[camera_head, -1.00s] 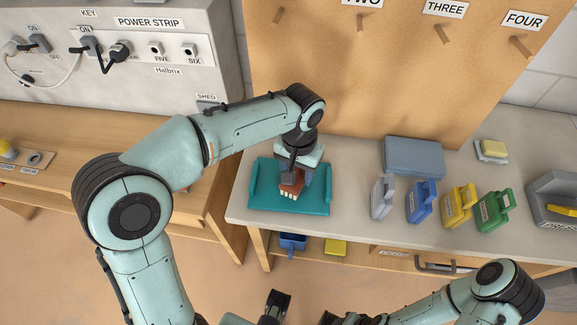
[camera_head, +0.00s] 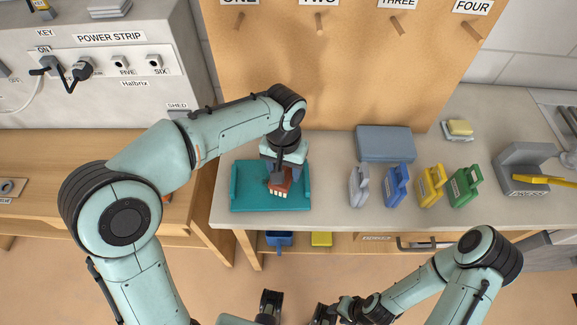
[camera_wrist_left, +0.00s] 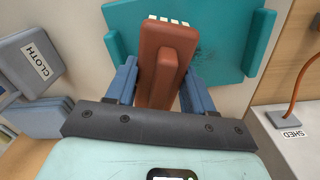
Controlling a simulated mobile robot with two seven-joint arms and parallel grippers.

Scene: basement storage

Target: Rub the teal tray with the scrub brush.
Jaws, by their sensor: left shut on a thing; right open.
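The teal tray (camera_head: 250,190) lies on the grey counter near its left end; it also shows in the left wrist view (camera_wrist_left: 255,45), with faint dark marks. My left gripper (camera_head: 281,178) is above the tray's right half, shut on the brown scrub brush (camera_head: 281,187). In the left wrist view the brush (camera_wrist_left: 165,60) is between the two blue fingers, with its pale bristles at the far end over the tray. Whether the bristles touch the tray is hard to tell. My right gripper (camera_head: 322,313) is low at the bottom edge, away from the counter, and open.
Right of the tray stand grey, blue, yellow and green clip-like items (camera_head: 397,186). A pegboard (camera_head: 330,75) rises behind. Blue and yellow bins (camera_head: 279,239) sit below the counter.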

